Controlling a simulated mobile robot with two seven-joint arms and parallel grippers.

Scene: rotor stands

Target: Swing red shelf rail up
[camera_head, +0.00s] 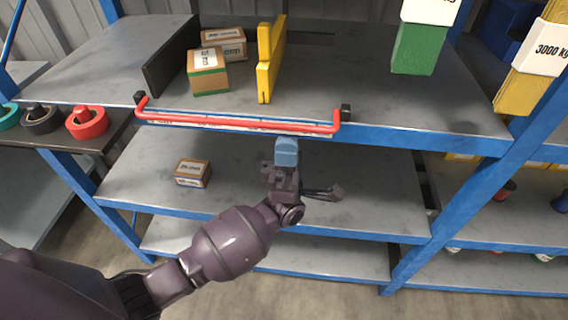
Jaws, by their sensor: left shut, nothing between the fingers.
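The red shelf rail (235,123) is a U-shaped bar with dark pivots at both ends. It lies low along the front edge of the upper grey shelf (370,95). My left gripper (286,152) is just below the right part of the rail, pointing up toward it. Its fingers look shut, with nothing between them. A small gap seems to show between fingertips and rail, but I cannot tell if they touch. My right gripper is out of view.
On the upper shelf stand cardboard boxes (209,80), a dark divider (170,58) and a yellow divider (266,70). A small box (192,173) sits on the shelf below. Blue uprights (495,160) flank the bay. Tape rolls (87,122) lie at left.

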